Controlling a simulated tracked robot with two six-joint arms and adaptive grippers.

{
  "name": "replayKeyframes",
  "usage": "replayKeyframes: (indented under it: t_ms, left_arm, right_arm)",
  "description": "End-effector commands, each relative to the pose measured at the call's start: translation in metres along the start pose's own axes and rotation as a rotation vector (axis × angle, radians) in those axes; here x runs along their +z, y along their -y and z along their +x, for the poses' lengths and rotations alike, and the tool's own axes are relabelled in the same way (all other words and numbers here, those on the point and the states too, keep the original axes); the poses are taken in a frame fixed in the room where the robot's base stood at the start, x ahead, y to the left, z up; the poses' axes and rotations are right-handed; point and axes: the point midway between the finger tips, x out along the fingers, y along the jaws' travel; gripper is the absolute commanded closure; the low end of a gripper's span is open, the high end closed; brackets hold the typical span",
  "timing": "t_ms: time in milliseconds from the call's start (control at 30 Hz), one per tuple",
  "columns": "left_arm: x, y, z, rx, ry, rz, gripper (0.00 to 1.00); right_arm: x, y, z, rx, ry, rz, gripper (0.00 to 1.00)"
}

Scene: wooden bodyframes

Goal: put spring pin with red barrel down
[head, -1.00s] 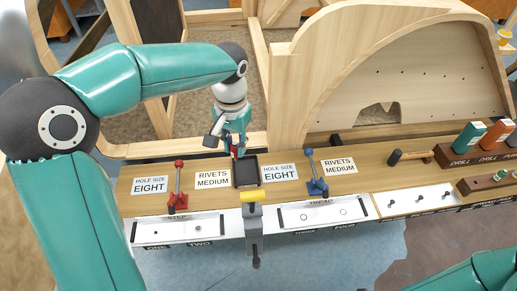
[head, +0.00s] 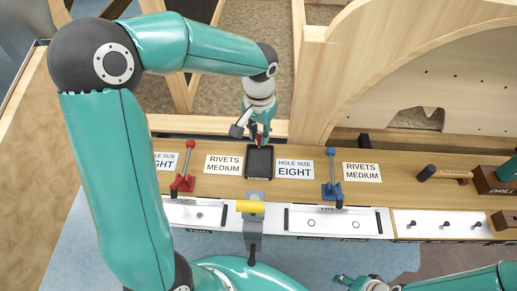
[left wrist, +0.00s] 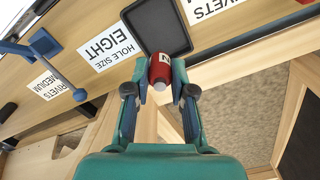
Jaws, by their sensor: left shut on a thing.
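My left gripper (head: 258,138) points down at the back edge of a small black tray (head: 259,166) on the wooden bench. It is shut on the spring pin with the red barrel (left wrist: 161,70), which sits between the fingertips in the left wrist view. The red barrel bears a white band with a dark mark. The pin overlaps the edge of the black tray (left wrist: 158,18) in that view; I cannot tell whether they touch. My right gripper (head: 346,279) shows small at the bottom edge, and its jaws are unclear.
A red toggle clamp (head: 183,182) and a blue one (head: 332,188) stand either side of the tray. A yellow-handled clamp (head: 250,206) is at the bench front. A hammer (head: 442,174) lies at the right. Wooden frames (head: 312,85) rise behind.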

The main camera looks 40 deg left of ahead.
Motion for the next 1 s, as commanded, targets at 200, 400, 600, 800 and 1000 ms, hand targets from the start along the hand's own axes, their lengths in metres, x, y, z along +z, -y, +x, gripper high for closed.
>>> replayKeyframes:
  t_ms: [200,400,600,800,1000]
  left_arm:
    - [-0.001,-0.001,0.033,-0.001,0.001,0.002,1.0]
    - [-0.001,-0.001,0.049,0.0,0.002,0.003,1.0]
    - [-0.001,-0.001,0.075,0.0,0.002,0.004,1.0]
    - [-0.001,-0.001,0.078,-0.001,-0.002,0.003,1.0]
    - [-0.001,-0.001,0.082,0.0,-0.001,0.003,1.0]
  right_arm:
    - [0.0,0.0,0.001,0.0,0.0,0.0,0.53]
    - [0.0,0.0,0.001,0.0,0.0,0.0,0.53]
    - [0.0,-0.001,0.002,0.0,-0.001,0.0,0.53]
    - [0.0,-0.001,0.002,0.0,-0.001,0.0,0.53]
    - [0.0,-0.002,0.005,0.0,-0.001,0.0,0.53]
